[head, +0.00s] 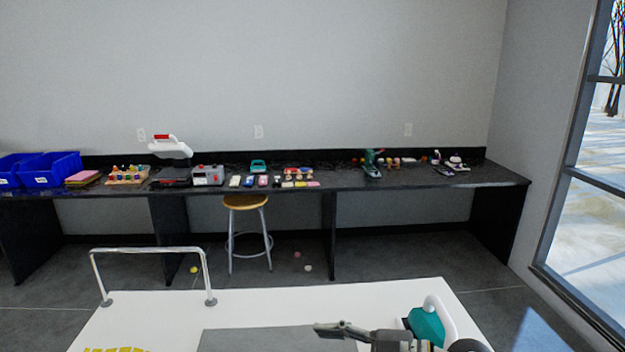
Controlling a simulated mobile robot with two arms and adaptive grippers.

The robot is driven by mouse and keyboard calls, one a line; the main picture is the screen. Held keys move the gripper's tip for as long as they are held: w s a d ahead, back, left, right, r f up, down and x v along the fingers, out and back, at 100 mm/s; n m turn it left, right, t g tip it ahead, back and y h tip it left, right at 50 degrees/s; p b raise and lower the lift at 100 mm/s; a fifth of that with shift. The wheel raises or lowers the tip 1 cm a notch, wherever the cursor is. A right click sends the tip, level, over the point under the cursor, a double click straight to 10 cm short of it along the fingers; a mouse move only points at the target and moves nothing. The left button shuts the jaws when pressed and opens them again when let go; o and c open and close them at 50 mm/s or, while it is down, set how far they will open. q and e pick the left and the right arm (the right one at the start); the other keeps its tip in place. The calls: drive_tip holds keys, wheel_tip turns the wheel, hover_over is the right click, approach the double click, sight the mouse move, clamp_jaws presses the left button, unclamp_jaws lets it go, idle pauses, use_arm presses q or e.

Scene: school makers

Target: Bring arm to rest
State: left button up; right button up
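My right gripper (340,331) shows at the bottom of the head view, over a white top. It points left, and its arm comes in from the lower right. I see its fingers from the side and cannot tell whether they are open or shut. No held object is visible at the fingertips. My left arm and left gripper are not in view.
A teal object with a white curved handle (428,324) is just beside my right gripper. A metal rail (150,250) rises from the white top (260,305). Beyond are a stool (247,203), a long black bench (420,183) with blue bins (50,172), and a window at right.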

drive_tip(key=w+d+r+m+t+h, duration=0.25)
drive_tip(key=d+r+m+t, duration=0.5)
drive_tip(key=t, duration=0.65)
drive_tip(key=s+d+f+m+g+h, duration=0.2)
drive_tip(key=d+f+m+h, duration=0.9)
drive_tip(key=f+m+h, duration=0.25)
drive_tip(key=s+f+n+g, duration=0.1)
drive_tip(key=s+f+g, duration=0.7)
drive_tip(key=s, duration=0.4)
drive_tip(key=s+f+n+g, duration=0.2)
drive_tip(key=s+f+g, duration=0.3)
drive_tip(key=s+f, duration=0.6)
drive_tip(key=s+f+g+b, duration=0.1)
drive_tip(key=s+f+b, duration=0.15)
drive_tip(key=f, duration=2.35)
drive_tip(key=s+d+f+g+b, duration=0.1)
drive_tip(key=s+d+f, duration=0.1)
drive_tip(key=s+f, duration=1.5)
drive_tip(key=shift+d+f+y, duration=0.15)
drive_tip(key=shift+y, duration=0.15)
